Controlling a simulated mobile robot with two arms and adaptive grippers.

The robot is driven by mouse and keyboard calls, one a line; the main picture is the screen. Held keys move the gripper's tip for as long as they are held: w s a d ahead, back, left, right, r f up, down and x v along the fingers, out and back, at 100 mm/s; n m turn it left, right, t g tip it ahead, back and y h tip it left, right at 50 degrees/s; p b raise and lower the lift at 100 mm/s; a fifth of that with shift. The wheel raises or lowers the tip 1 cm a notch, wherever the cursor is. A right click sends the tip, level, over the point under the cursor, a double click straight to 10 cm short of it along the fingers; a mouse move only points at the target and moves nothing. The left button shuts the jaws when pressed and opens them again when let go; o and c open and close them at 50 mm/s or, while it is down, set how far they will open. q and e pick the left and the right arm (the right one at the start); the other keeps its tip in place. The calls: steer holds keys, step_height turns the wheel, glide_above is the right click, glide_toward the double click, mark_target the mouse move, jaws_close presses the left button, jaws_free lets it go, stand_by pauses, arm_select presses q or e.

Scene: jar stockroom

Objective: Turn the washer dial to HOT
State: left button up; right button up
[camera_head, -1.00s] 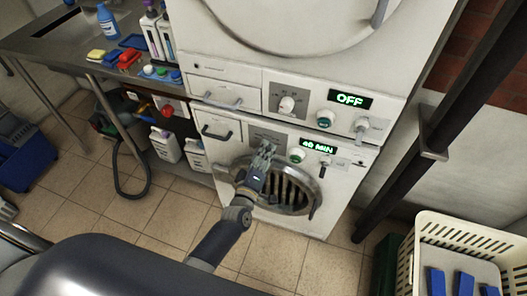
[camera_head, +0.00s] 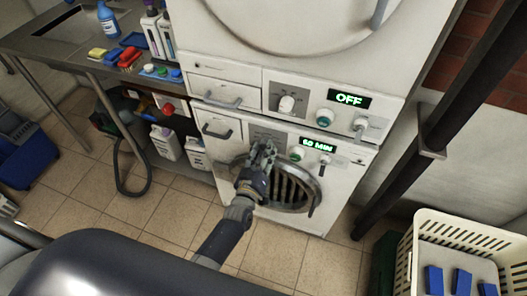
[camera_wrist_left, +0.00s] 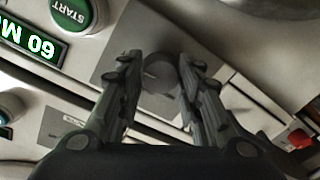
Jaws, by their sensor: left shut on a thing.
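The washer (camera_head: 345,190) is the lower white machine, with a round grilled door (camera_head: 290,190). Its display (camera_head: 318,145) reads 60 MIN in green. My left gripper (camera_head: 263,150) is at the grey panel on the washer's front, above the door. In the left wrist view its two fingers (camera_wrist_left: 160,62) are on either side of the round grey washer dial (camera_wrist_left: 160,76), shut on it. The fingers hide the dial in the head view. The dial's pointer and the HOT label cannot be made out. My right gripper is not in view.
The upper machine (camera_head: 235,65) has its own dial (camera_head: 287,104) and a display (camera_head: 349,99) reading OFF. A green START button (camera_wrist_left: 72,14) is near the washer dial. A cream basket (camera_head: 455,235) stands at lower right. Bottles and a brush lie on the left counter.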

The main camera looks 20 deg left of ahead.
arm_select(q)
steer(key=shift+w+r, duration=0.1)
steer(key=shift+r, duration=0.05)
steer(key=o, duration=1.1)
steer(key=shift+c, duration=0.2)
steer(key=s, duration=1.2)
